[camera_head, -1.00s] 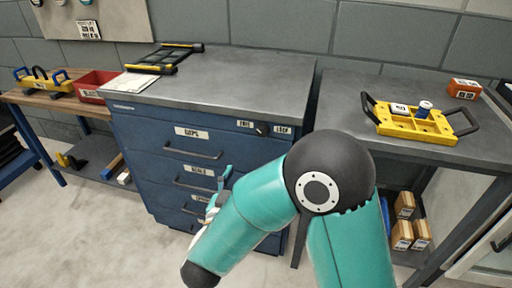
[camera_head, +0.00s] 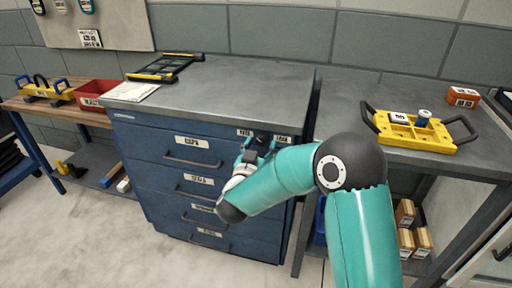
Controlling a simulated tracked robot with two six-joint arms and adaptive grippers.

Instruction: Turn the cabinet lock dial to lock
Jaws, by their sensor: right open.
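The blue drawer cabinet (camera_head: 150,150) stands in the middle with a grey top. Its black lock dial (camera_head: 263,138) sits at the upper right of the front, between two small white labels. The left label (camera_head: 245,133) and the right label (camera_head: 283,139) are too small to read surely. My right forearm hides part of the cabinet's right front. My left gripper is not in view.
A black and yellow frame (camera_head: 166,68) and a white paper (camera_head: 130,92) lie on the cabinet top. A grey bench (camera_head: 345,100) at right holds a yellow tray (camera_head: 440,135) and an orange box (camera_head: 463,97). A wooden bench with a red bin (camera_head: 97,88) stands at left.

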